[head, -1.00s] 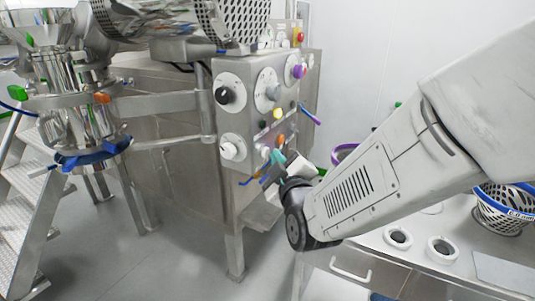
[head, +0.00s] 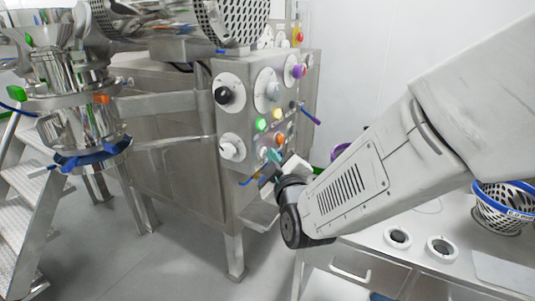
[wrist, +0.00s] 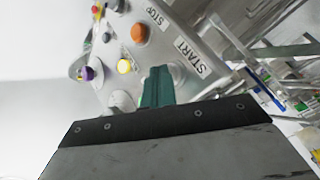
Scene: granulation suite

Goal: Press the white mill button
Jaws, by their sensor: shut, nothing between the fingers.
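The white button (head: 265,152) is low on the steel cabinet's control panel (head: 247,113), left of an orange button (head: 279,139). My gripper (head: 273,156) is shut, with its teal fingertips right at the white button in the head view. In the wrist view the fingertips (wrist: 157,85) point at the panel beside the START label (wrist: 188,57) and cover what lies behind them. Contact cannot be made out directly. A round light (head: 261,124) above the white button glows green.
The panel also carries a yellow button (head: 278,113), a purple knob (head: 299,71), a black knob (head: 223,95) and a white knob (head: 232,149). A steel bench (head: 420,262) with a white basket (head: 503,205) stands at right. Open floor lies at front left.

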